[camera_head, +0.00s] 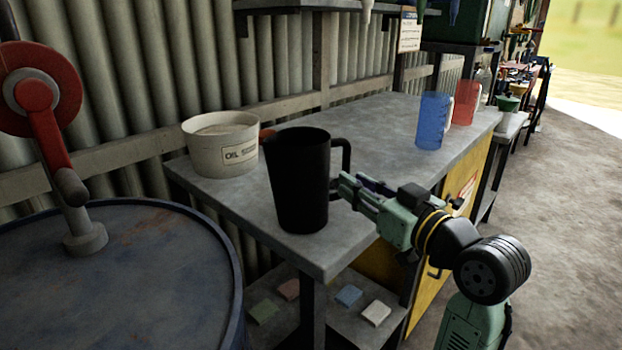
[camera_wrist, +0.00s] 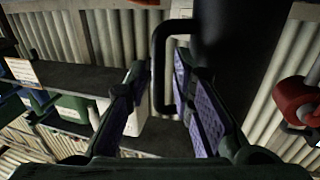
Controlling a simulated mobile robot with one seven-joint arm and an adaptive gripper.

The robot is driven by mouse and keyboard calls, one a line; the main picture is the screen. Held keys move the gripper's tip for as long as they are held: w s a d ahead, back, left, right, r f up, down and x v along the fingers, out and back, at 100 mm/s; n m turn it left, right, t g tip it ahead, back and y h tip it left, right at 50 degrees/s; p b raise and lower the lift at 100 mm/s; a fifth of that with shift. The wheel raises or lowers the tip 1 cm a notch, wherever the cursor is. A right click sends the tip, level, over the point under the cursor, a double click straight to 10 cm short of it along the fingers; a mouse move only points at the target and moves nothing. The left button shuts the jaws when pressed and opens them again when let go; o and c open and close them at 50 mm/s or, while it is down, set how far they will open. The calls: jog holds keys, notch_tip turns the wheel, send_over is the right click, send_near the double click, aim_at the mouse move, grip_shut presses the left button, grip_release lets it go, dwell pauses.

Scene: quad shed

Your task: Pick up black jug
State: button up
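The black jug (camera_head: 298,185) stands upright near the front corner of the grey workbench (camera_head: 370,130), its handle pointing right. In the wrist view the jug (camera_wrist: 238,50) fills the upper right, with its handle (camera_wrist: 160,65) hanging beside it. My gripper (camera_head: 345,188) is at the jug's right side, by the handle. In the wrist view my gripper (camera_wrist: 160,105) has its purple-padded fingers spread, with the handle showing in the gap between them. I cannot tell whether either finger touches the handle.
A white oil tub (camera_head: 221,150) stands left of the jug. A blue jug (camera_head: 432,120) and a red jug (camera_head: 466,103) stand at the bench's far right. A blue drum (camera_head: 120,285) with a red crank pump (camera_head: 40,110) is at left. Coloured blocks lie on the lower shelf (camera_head: 335,320).

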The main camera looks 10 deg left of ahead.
jog(key=x, duration=0.4)
jog(key=shift+r+p, duration=0.1)
jog(key=shift+p, duration=0.3)
jog(key=shift+c, duration=0.3)
grip_shut()
jog(key=shift+d, duration=0.1)
